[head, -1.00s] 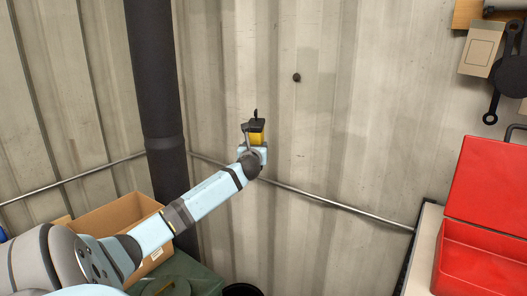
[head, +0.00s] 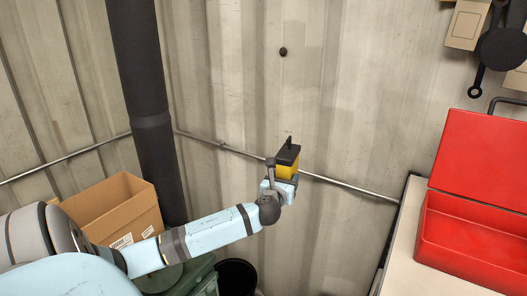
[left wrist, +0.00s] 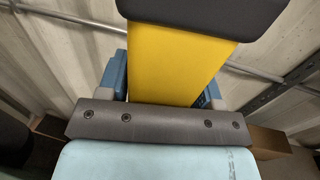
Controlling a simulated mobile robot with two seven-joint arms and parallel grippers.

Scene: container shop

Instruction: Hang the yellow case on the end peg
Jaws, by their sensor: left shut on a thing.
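The yellow case (head: 287,172) has a black top with a small upright tab. My left gripper (head: 279,186) is shut on its lower part and holds it up in the air in front of the corrugated wall. In the left wrist view the yellow case (left wrist: 178,60) stands between the blue fingers (left wrist: 165,85), with its dark top at the upper edge. The end peg cannot be made out for sure; hanging goods at the upper right are cut off by the frame. My right gripper is not in view.
A round dark knob (head: 283,52) sits on the bare wall. An open red toolbox (head: 470,238) stands on a pale bench. A dark pipe (head: 152,122) and a cardboard box (head: 125,220) are at left.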

